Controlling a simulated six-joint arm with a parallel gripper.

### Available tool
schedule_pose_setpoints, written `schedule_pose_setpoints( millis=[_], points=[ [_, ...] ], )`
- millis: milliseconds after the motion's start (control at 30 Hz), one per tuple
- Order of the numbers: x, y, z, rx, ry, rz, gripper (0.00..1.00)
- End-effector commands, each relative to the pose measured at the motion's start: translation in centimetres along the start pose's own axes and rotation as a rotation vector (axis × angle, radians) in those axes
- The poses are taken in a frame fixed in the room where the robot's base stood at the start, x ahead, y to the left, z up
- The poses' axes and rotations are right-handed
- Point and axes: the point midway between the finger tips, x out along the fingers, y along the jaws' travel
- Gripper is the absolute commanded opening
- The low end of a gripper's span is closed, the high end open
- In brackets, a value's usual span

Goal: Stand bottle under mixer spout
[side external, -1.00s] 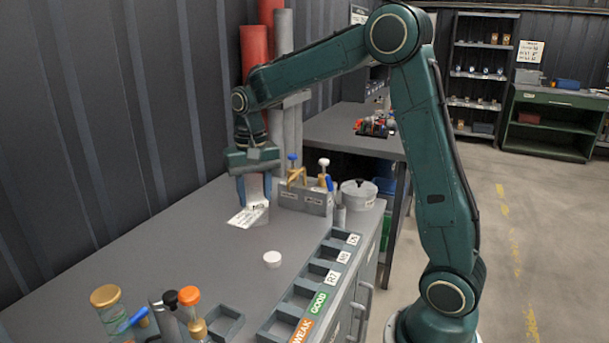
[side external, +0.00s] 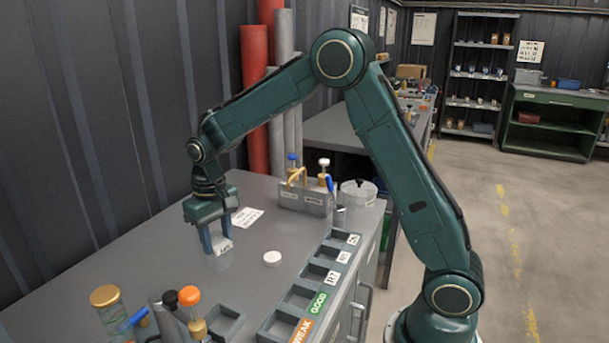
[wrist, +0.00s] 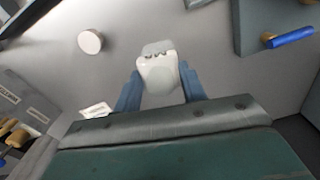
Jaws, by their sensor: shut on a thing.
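My gripper (side external: 213,240) is shut on a whitish bottle (side external: 222,244) with a dark-lettered label, and its blue fingers flank the bottle's sides. The bottle is upright over the left part of the bench; I cannot tell whether its base touches the top. In the wrist view the bottle (wrist: 158,72) sits between the fingers (wrist: 160,92). At the near left stands a fixture with a gold-lidded clear vessel (side external: 106,297), a blue handle (side external: 132,320) and an orange-capped piece (side external: 190,296). The mixer spout is not clearly identifiable.
A white round cap (side external: 272,258) lies right of the bottle. A square grey tray (side external: 224,322) is nearer, beside a labelled compartment rack (side external: 312,283). A grey holder with taps (side external: 305,198), a lidded pot (side external: 357,193) and a white card (side external: 247,216) are farther back.

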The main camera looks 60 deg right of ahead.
Motion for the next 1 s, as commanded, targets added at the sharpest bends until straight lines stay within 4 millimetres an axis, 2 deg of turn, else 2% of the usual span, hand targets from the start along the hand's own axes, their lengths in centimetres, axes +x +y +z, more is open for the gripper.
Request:
schedule_pose_setpoints(
  millis=[100, 200, 433, 767, 1000],
  points=[
    [2.4, 0.1, 0.7, -0.076, -0.006, 0.001, 0.19],
    [3.8, 0.2, 1.1, -0.132, -0.003, 0.0, 0.19],
    [5.1, 0.3, 1.5, -0.185, 0.0, 0.0, 0.19],
    [4.3, 0.2, 1.2, -0.16, 0.003, -0.001, 0.19],
    [0.6, 0.0, 0.1, -0.03, 0.006, -0.001, 0.19]
  ],
)
